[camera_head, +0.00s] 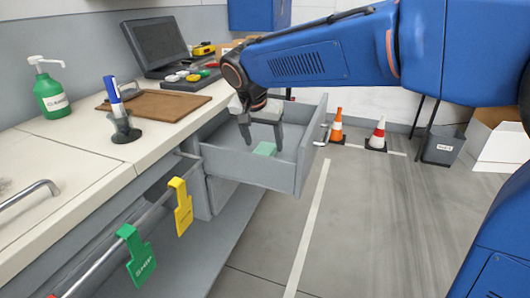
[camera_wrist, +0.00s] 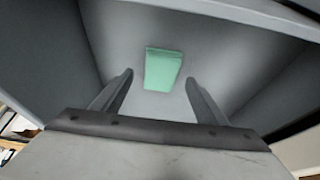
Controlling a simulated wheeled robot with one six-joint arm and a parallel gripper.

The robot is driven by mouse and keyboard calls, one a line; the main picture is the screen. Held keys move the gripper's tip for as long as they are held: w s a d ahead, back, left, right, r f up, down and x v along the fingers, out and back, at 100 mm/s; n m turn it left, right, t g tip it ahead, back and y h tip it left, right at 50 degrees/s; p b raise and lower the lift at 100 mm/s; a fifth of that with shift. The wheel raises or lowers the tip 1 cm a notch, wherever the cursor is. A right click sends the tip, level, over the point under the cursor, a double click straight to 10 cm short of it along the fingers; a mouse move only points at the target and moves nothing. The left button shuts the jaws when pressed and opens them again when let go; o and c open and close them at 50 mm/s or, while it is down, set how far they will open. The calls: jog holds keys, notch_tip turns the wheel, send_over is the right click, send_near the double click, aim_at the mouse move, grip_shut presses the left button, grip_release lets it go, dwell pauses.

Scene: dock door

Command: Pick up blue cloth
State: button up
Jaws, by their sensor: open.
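No blue cloth shows in either view. A small mint-green folded piece (camera_head: 264,149), perhaps a cloth, lies on the floor of the open grey drawer (camera_head: 245,167). It also shows in the wrist view (camera_wrist: 163,68), ahead of the fingertips and roughly centred between them. My gripper (camera_head: 262,141) points down into the drawer, with its fingers apart and nothing between them. In the wrist view both fingers (camera_wrist: 160,80) stand on either side below the green piece. I cannot tell the exact height left between fingertips and piece.
The drawer walls stand close around my gripper.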

aim_at(265, 148)
jog(key=shift+x, duration=1.6)
jog(key=c, duration=1.2)
jog(key=shift+c, duration=0.2)
